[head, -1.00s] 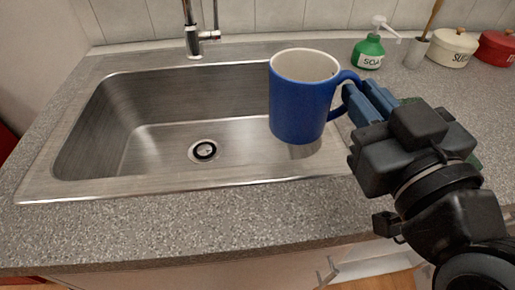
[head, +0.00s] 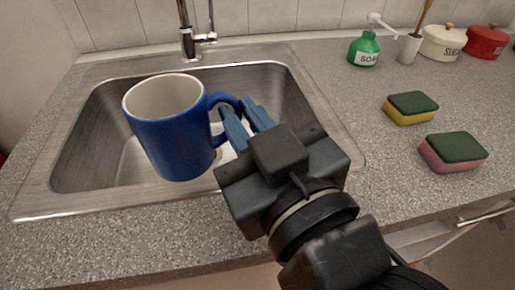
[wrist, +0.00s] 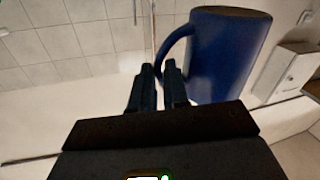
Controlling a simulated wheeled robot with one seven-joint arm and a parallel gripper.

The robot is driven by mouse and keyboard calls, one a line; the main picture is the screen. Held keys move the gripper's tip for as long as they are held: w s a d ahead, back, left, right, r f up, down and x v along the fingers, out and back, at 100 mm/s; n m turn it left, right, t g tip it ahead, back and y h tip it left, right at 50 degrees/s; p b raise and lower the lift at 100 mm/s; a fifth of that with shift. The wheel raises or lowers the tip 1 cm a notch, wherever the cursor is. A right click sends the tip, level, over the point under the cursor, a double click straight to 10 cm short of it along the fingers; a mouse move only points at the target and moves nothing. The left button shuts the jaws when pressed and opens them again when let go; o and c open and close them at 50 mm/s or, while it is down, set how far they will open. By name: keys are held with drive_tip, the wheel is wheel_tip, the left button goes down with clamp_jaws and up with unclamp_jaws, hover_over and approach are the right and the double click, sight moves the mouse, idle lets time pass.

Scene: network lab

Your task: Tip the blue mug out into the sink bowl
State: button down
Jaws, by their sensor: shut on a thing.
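The blue mug (head: 178,145) has a pale inside and hangs over the sink bowl (head: 108,135) in the head view, nearly upright with a slight tilt. Its mouth faces up, and what is in it cannot be made out. My gripper (head: 234,118) is to the right of the mug, shut on its handle. In the wrist view the mug (wrist: 228,52) is to the right of my gripper's fingers (wrist: 159,72), with its handle at the fingertips. The mug and gripper hide the middle of the bowl and most of the drain.
The tap (head: 190,38) stands behind the sink. On the counter to the right are a yellow-green sponge (head: 410,108), a pink-green sponge (head: 453,152), a green soap bottle (head: 366,50), a cream pot (head: 443,42) and a red pot (head: 487,42). The front counter edge is clear.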

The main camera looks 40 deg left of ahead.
drive_tip(key=shift+w, duration=0.1)
drive_tip(key=w+f+m+p, duration=0.1)
drive_tip(key=m+p, duration=0.1)
drive_tip(key=w+f+m+h+p, duration=0.1)
drive_tip(key=m+p, duration=0.1)
drive_tip(key=p, duration=0.1)
drive_tip(key=shift+w+d+f+g, duration=0.15)
drive_tip(key=shift+w+g, duration=0.1)
drive_tip(key=shift+g, duration=0.15)
drive_tip(key=shift+w+f+m+g+h+p, duration=0.45)
drive_tip(key=shift+w+f+m+p, duration=0.4)
drive_tip(key=shift+m, duration=0.25)
drive_tip(key=shift+s+f+m+g+p, duration=0.15)
drive_tip(key=shift+f+m+g+p, duration=0.3)
drive_tip(key=shift+f+m, duration=0.3)
drive_tip(key=shift+s+f+m+g+h+p, duration=0.3)
drive_tip(key=shift+f+m+p, duration=0.25)
drive_tip(key=shift+f+m, duration=0.15)
drive_tip(key=shift+r+p, duration=0.3)
drive_tip(key=shift+p, duration=0.3)
drive_tip(key=shift+s+m+g+p, duration=0.2)
drive_tip(key=shift+m+g+p, duration=0.4)
drive_tip(key=shift+m+p, duration=0.2)
